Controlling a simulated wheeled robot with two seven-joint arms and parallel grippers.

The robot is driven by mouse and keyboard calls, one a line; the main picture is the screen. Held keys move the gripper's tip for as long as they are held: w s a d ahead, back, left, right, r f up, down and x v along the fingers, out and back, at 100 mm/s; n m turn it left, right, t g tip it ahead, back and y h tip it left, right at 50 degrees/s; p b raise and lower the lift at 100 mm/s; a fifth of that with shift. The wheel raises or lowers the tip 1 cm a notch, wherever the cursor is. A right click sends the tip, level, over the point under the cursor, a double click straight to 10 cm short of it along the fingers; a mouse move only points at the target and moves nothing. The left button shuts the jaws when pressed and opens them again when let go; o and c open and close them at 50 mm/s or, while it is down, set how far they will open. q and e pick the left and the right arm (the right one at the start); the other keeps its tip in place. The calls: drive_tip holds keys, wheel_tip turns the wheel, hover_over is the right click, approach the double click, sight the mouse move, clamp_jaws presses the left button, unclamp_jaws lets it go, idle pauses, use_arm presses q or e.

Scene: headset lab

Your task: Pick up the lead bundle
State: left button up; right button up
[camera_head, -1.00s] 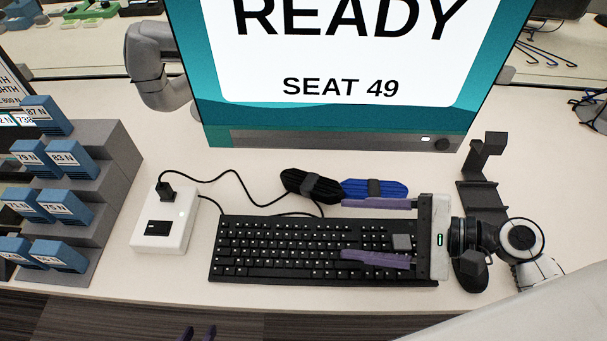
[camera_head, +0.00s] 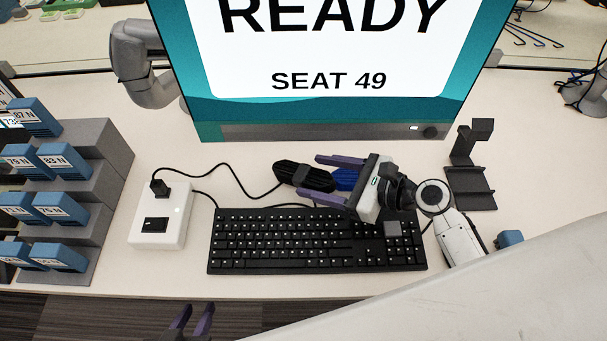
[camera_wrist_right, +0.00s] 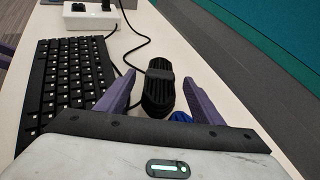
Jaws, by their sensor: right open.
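Two tied lead bundles lie behind the keyboard, a black one (camera_head: 290,172) and a blue one (camera_head: 345,178). My right gripper (camera_head: 310,177) is open, its purple fingers pointing left, one on each side of the bundles in the head view. In the right wrist view the black bundle (camera_wrist_right: 158,92) shows between and beyond the open fingers. Only a sliver of the blue bundle (camera_wrist_right: 180,117) shows there, mostly hidden by the gripper body. I see no grip on either bundle. My left gripper (camera_head: 198,310) is low at the bottom edge, open and empty, away from the table top.
A black keyboard (camera_head: 290,240) lies in front of the bundles. A white box (camera_head: 160,220) with a plugged black cable is left of it. A monitor (camera_head: 330,133) stands behind, a black stand (camera_head: 472,185) to the right, and grey steps with blue blocks (camera_head: 95,180) at left.

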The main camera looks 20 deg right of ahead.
sight(303, 172)
drive_tip(key=x, duration=0.4)
drive_tip(key=shift+w+a+f, duration=0.1)
drive_tip(key=shift+w+f, duration=0.15)
drive_tip(key=shift+f, duration=0.2)
drive_tip(key=c, duration=1.3)
drive_tip(key=shift+r, duration=0.1)
